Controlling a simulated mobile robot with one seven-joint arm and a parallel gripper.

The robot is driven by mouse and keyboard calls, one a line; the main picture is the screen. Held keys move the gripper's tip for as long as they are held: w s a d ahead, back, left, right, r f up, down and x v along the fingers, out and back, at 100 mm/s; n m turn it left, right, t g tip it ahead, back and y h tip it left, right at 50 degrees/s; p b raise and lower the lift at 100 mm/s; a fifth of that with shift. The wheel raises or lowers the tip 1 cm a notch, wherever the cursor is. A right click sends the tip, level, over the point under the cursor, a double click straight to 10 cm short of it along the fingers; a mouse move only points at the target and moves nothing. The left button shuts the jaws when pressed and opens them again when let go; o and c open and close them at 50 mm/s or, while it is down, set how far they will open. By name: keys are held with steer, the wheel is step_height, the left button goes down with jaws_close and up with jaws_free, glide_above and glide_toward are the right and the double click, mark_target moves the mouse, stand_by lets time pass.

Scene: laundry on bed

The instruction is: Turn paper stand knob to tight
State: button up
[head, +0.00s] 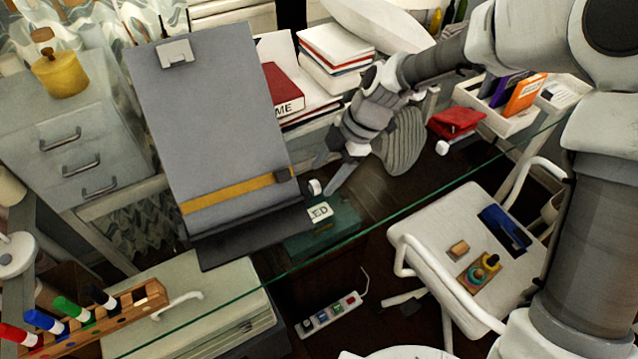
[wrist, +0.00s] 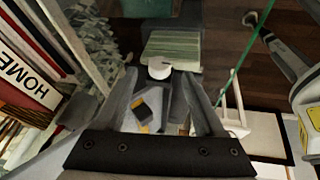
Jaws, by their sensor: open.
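The paper stand (head: 220,120) is a tall grey board with a clip at its top and a yellow band across its lower part, leaning back on the glass desk. A small white round knob (head: 314,187) shows at its lower right side. My gripper (head: 325,178) is open and reaches down from the upper right, with its fingertips close to the knob. In the wrist view the white knob (wrist: 159,69) appears between the fingertips of my open gripper (wrist: 160,80). I cannot tell whether either finger touches it. The knob's stem is mostly hidden.
Books (head: 285,90) stand behind the board. A red pouch (head: 457,122) and a white tray (head: 515,122) lie to the right. A wooden marker rack (head: 135,298) is at the front left. The glass desk edge (head: 400,208) runs below my gripper; a white chair (head: 440,235) stands beyond it.

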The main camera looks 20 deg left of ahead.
mark_target(318, 183)
steer(key=shift+x, duration=1.8)
jaws_close()
